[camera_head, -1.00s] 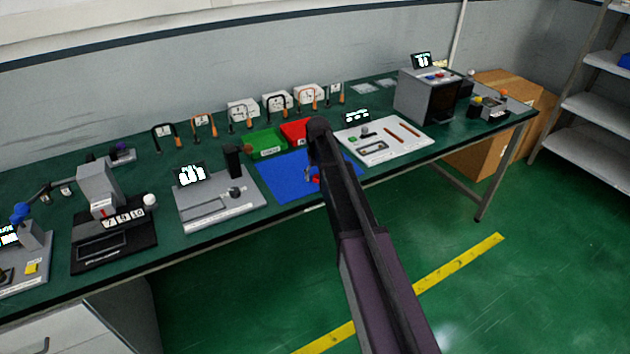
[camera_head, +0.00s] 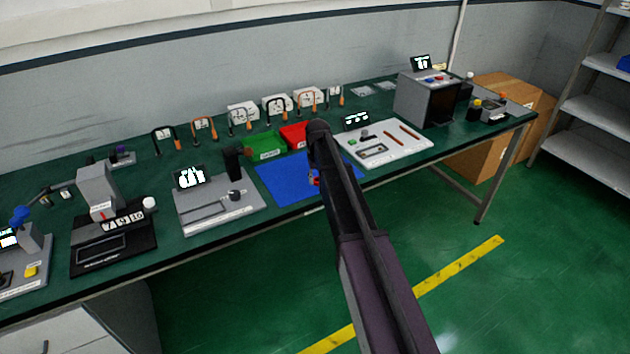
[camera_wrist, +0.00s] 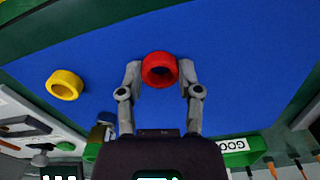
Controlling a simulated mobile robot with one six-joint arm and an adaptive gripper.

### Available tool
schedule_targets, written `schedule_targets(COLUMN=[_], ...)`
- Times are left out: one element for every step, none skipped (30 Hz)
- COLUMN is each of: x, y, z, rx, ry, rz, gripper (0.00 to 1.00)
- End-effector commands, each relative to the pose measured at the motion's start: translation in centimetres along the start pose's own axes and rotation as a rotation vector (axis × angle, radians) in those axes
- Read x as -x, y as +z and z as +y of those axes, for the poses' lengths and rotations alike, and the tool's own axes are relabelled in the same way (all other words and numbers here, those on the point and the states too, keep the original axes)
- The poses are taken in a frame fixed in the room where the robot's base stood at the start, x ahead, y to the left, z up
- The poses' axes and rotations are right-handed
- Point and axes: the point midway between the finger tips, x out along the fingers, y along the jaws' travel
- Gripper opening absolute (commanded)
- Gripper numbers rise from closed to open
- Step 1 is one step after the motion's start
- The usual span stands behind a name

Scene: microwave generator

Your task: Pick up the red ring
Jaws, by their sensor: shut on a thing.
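The red ring (camera_wrist: 159,84) sits between the two fingertips of my gripper (camera_wrist: 160,76) in the wrist view, with a finger against each side of it. The gripper is shut on the ring over the blue mat (camera_wrist: 220,45). In the head view the blue mat (camera_head: 275,180) lies on the green workbench. There my arm hides most of the gripper, and only a small bit of red and blue shows beside it. I cannot tell whether the ring is clear of the mat.
A yellow ring (camera_wrist: 65,85) lies on the mat, apart from the gripper. A green bin (camera_head: 265,147) and a red bin (camera_head: 294,135) stand behind the mat. A grey device (camera_head: 220,205) is left of the mat, and a white board (camera_head: 400,148) is right.

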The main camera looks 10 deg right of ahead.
Motion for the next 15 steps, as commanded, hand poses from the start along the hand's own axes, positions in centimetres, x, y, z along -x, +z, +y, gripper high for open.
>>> schedule_targets(x=[0.2, 0.2, 0.4, 0.5, 0.6, 0.8, 1.0, 1.2, 1.4, 1.6, 1.9, 2.2, 2.4, 2.7, 3.0], y=[0.0, 0.0, 0.0, 0.0, 0.0, 0.0, 0.0, 0.0, 0.0, 0.0, 0.0, 0.0, 0.0, 0.0, 0.0], z=[0.0, 0.0, 0.0, 0.0, 0.0, 0.0, 0.0, 0.0, 0.0, 0.0, 0.0, 0.0, 0.0, 0.0, 0.0], rx=[0.000, 0.000, 0.000, 0.000, 0.000, 0.000, 0.000, 0.000, 0.000, 0.000, 0.000, 0.000, 0.000, 0.000, 0.000], ry=[0.000, 0.000, 0.000, 0.000, 0.000, 0.000, 0.000, 0.000, 0.000, 0.000, 0.000, 0.000, 0.000, 0.000, 0.000], rz=[0.000, 0.000, 0.000, 0.000, 0.000, 0.000, 0.000, 0.000, 0.000, 0.000, 0.000, 0.000, 0.000, 0.000, 0.000], gripper=[0.30, 0.30, 0.30, 0.30, 0.30, 0.30, 0.30, 0.30, 0.30, 0.30, 0.30, 0.30, 0.30, 0.30, 0.30])
